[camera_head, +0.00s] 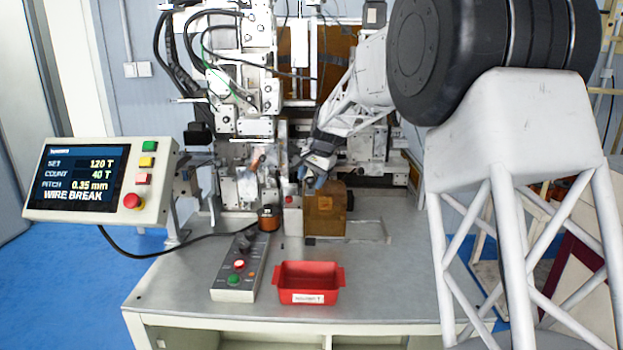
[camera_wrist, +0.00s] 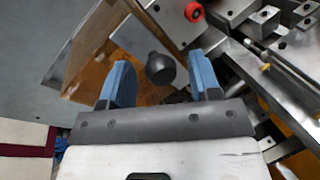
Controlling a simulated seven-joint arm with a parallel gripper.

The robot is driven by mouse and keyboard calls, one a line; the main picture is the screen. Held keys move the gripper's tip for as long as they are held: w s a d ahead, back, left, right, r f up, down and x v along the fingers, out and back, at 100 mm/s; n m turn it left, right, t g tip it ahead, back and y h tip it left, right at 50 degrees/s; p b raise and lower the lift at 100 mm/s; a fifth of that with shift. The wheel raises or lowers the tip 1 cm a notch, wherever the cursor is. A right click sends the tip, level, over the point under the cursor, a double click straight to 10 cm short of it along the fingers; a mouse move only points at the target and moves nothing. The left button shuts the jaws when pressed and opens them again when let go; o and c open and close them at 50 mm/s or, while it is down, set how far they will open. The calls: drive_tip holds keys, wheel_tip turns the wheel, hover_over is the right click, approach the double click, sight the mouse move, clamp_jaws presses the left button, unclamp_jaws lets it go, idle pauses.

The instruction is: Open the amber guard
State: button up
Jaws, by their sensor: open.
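The amber guard (camera_head: 325,213) is a see-through brown box-like panel standing on the bench at the machine's front. In the wrist view its amber sheet (camera_wrist: 95,62) fills the upper left, with metal edging. A dark round knob (camera_wrist: 160,69) shows in front of the amber sheet. My gripper (camera_head: 314,181) is at the guard's upper left in the head view. In the wrist view my gripper (camera_wrist: 161,78) is open, its blue fingers on either side of the knob. I cannot tell whether either finger touches it. The knob is hidden in the head view.
A red bin (camera_head: 308,283) and a grey button box (camera_head: 240,266) stand on the front of the bench (camera_head: 385,290). A copper spool (camera_head: 269,219) stands left of the guard. A control panel (camera_head: 100,182) reads WIRE BREAK. Machine parts crowd behind and left of my gripper.

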clamp_jaws()
approach(343, 190)
drive_tip(key=x, duration=0.5)
drive_tip(key=shift+w+f, duration=0.15)
drive_tip(key=shift+w, duration=0.05)
unclamp_jaws()
idle(0.4)
drive_tip(key=v, duration=0.7)
drive_tip(key=shift+d+r, duration=0.15)
drive_tip(key=shift+r, duration=0.25)
drive_tip(key=shift+s, duration=0.1)
